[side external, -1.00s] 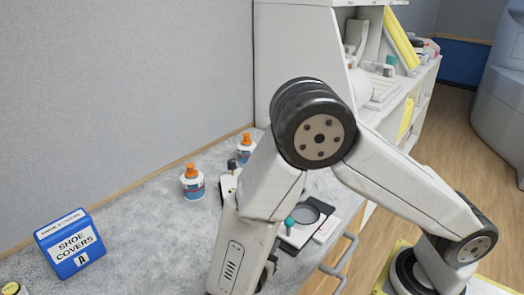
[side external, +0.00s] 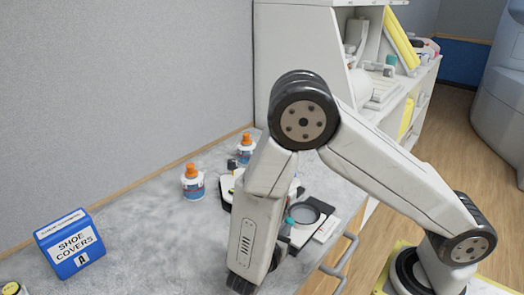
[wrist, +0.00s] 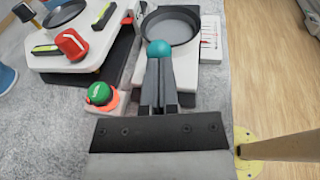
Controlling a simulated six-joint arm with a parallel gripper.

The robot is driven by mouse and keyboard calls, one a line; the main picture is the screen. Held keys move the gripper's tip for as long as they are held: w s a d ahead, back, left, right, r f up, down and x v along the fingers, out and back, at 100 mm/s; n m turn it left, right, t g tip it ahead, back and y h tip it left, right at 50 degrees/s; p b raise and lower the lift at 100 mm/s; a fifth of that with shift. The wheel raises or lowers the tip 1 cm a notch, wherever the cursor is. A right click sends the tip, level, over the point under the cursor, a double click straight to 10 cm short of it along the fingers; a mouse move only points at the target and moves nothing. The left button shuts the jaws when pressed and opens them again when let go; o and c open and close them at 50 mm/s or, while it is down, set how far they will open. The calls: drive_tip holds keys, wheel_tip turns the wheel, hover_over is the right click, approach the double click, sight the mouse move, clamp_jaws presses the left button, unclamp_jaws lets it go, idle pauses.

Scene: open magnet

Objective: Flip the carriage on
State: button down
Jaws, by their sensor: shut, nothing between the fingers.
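The likely carriage is a white unit with a round grey dish (wrist: 168,24); it also shows beside my arm in the side external view (side external: 325,228). A teal ball knob (wrist: 159,50) stands at the near side of the dish. My gripper (wrist: 158,66) is shut and empty, its fingertips just below the knob in the wrist picture. I cannot tell whether they touch it. A green cap (wrist: 99,93) on a red collar sits left of the fingers. No on/off marking is readable. In the side external view my arm hides the gripper.
A second white unit with a red knob (wrist: 70,42) stands to the left. Two orange-capped bottles (side external: 193,182) and a blue shoe-covers box (side external: 70,243) stand on the grey counter (side external: 140,240). A drawer handle (side external: 343,262) projects at the right edge.

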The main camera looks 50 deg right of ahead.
sight(296, 232)
drive_tip(key=shift+d, duration=3.05)
drive_tip(key=shift+a, duration=0.1)
drive_tip(key=v, duration=1.4)
drive_tip(key=shift+a, duration=0.2)
drive_tip(key=shift+d, duration=0.15)
